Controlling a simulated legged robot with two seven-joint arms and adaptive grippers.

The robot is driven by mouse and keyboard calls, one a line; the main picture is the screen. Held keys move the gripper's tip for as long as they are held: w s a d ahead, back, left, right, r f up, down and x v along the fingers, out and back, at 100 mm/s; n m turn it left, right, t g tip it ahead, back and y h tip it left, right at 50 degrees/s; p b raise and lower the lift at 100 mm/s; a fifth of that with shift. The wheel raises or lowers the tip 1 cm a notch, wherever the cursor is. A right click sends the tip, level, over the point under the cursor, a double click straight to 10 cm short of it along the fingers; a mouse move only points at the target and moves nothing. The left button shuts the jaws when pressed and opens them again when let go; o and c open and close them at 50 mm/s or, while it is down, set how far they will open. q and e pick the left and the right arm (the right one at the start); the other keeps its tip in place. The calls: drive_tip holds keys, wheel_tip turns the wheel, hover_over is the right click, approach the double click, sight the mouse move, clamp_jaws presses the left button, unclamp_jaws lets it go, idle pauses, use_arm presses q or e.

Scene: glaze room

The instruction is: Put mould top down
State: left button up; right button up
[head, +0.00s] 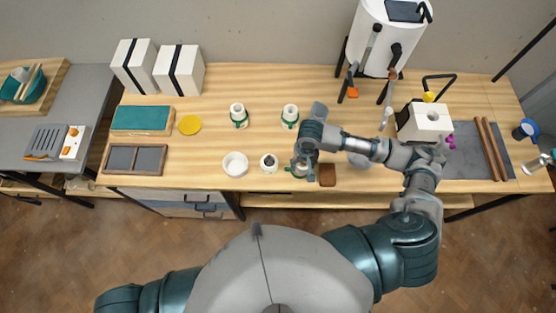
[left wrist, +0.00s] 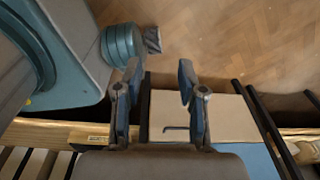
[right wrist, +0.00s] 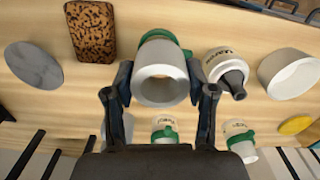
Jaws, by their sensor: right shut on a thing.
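A white block mould (head: 432,118) with a dark hole in its top stands at the right of the bench in the head view. I cannot make out a separate mould top there. My right gripper (head: 300,166) is at the bench's front middle. In the right wrist view the gripper (right wrist: 160,90) is shut on a hollow white container (right wrist: 160,74) with a green band. Whether the container touches the bench is unclear. My left gripper (left wrist: 159,82) is open and empty, over the front of a drawer unit (left wrist: 190,110); it is out of the head view.
Two strapped white blocks (head: 132,66) stand at the back left. A white bowl (head: 235,163), a dark-topped white bottle (head: 269,163) and a brown speckled block (head: 327,175) are near the right gripper. Two green-banded bottles (head: 238,116) stand behind. A white kiln (head: 385,40) is at the back.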

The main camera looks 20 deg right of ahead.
drive_tip(key=s+d+f+m, duration=0.2)
drive_tip(key=s+d+f, duration=0.15)
drive_tip(key=s, duration=0.45)
drive_tip(key=w, duration=0.5)
drive_tip(key=w+f+p, duration=0.1)
drive_tip(key=w, duration=0.2)
drive_tip(key=shift+w, duration=0.1)
drive_tip(key=w, duration=0.2)
drive_tip(key=w+d, duration=0.1)
drive_tip(key=w, duration=0.3)
drive_tip(key=shift+w+d+f, duration=0.3)
drive_tip(key=shift+d+f, duration=0.05)
drive_tip(key=shift+f, duration=0.05)
drive_tip(key=shift+w+d+f, duration=0.1)
drive_tip(key=shift+w+d, duration=0.05)
drive_tip(key=shift+d, duration=0.05)
drive_tip(key=shift+d+f, duration=0.15)
drive_tip(key=shift+f, duration=0.25)
wheel_tip(320, 180, down, 2)
drive_tip(key=shift+d+f, duration=0.15)
drive_tip(key=shift+f, duration=0.25)
drive_tip(key=shift+a, duration=0.35)
drive_tip(key=o, duration=1.2)
drive_tip(key=shift+a, duration=0.1)
use_arm(q)
drive_tip(key=shift+s+d+r, duration=0.15)
drive_tip(key=shift+s+r, duration=0.65)
drive_tip(key=shift+r, duration=0.05)
